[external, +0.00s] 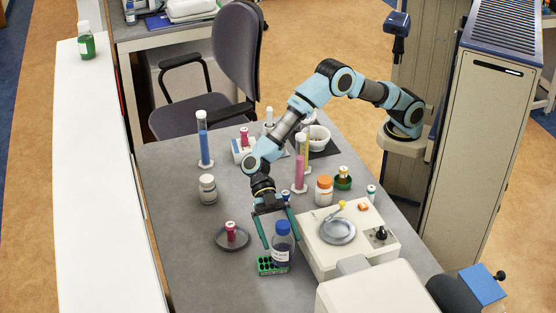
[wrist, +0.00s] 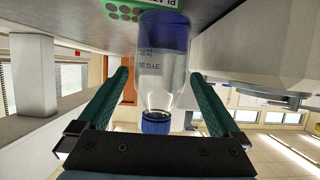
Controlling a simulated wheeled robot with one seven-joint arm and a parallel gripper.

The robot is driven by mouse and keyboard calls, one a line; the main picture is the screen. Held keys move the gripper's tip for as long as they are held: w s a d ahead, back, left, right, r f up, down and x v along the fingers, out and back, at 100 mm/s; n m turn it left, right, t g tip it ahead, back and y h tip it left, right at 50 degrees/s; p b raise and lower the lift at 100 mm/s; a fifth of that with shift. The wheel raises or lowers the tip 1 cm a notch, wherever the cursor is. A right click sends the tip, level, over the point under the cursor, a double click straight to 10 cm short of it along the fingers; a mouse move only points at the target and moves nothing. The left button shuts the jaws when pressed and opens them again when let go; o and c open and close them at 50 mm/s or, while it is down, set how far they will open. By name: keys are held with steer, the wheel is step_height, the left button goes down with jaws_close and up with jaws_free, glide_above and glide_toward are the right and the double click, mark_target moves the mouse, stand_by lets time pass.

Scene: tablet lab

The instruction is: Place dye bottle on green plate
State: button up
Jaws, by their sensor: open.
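The dye bottle (external: 281,248) is clear, with a blue cap, a white label and dark blue liquid at the bottom. It stands upright at the green plate (external: 264,266), overlapping its right part; I cannot tell whether its base rests on the plate or beside it. My gripper (external: 281,242) is open and points down, with a finger on either side of the bottle. In the wrist view, which is upside down, the bottle (wrist: 162,75) sits between the fingertips (wrist: 160,72), with gaps on both sides. The green plate (wrist: 125,9) with its wells shows at the top edge.
A white balance-like device (external: 350,240) with a round metal pan stands close on the right. A red bottle on a dark dish (external: 231,243) is to the left. A white jar (external: 208,190) and an orange-capped jar (external: 324,191) stand farther back. The table's front left is clear.

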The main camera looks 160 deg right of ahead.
steer(key=b+v, duration=0.1)
steer(key=v, duration=0.5)
steer(key=shift+s+d, duration=0.15)
